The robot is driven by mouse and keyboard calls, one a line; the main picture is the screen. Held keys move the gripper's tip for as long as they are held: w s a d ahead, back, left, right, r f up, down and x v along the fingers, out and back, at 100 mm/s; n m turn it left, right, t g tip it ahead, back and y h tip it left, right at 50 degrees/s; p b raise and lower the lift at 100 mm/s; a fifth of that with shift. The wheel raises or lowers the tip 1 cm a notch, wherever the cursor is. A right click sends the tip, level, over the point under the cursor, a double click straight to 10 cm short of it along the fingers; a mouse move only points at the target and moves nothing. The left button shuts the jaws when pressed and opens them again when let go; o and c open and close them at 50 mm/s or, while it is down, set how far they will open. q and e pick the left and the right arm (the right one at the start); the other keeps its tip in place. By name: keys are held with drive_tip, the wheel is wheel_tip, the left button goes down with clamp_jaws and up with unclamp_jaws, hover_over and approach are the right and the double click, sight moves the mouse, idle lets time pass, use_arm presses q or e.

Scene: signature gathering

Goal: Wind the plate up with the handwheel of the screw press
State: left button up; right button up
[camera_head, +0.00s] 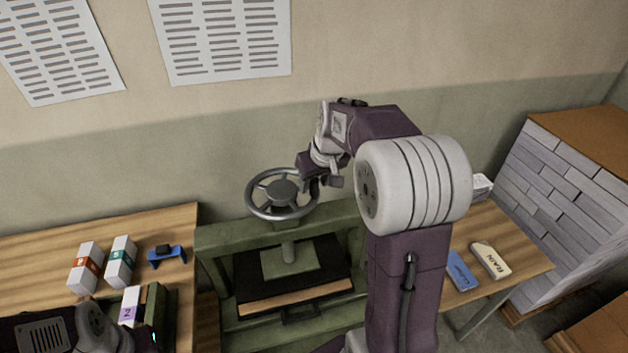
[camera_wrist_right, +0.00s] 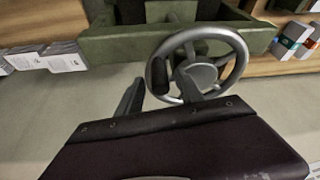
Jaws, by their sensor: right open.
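The green screw press (camera_head: 215,262) stands between two tables. Its grey spoked handwheel (camera_head: 282,193) sits on top, above the screw. The dark plate (camera_head: 255,284) is below, with a green block on it and a pale wooden edge under it. My right gripper (camera_head: 320,185) is open at the right side of the handwheel. In the right wrist view its fingers (camera_wrist_right: 160,95) are apart near the rim and the black knob (camera_wrist_right: 158,74) of the handwheel (camera_wrist_right: 235,60); whether they touch is unclear. A dark and grey shape at the lower left may be my left arm; its jaws cannot be made out.
The left table (camera_head: 40,245) holds white numbered blocks (camera_head: 120,262) and a blue holder (camera_head: 166,256). The right table (camera_head: 515,255) holds a blue block (camera_head: 459,271) and a white RAIN block (camera_head: 491,260). The wall is close behind.

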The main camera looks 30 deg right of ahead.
drive_tip(key=shift+s+d+f, duration=0.1)
drive_tip(key=shift+s+f, duration=0.05)
drive_tip(key=shift+f, duration=0.15)
drive_tip(key=shift+w, duration=0.3)
clamp_jaws()
idle(1.0)
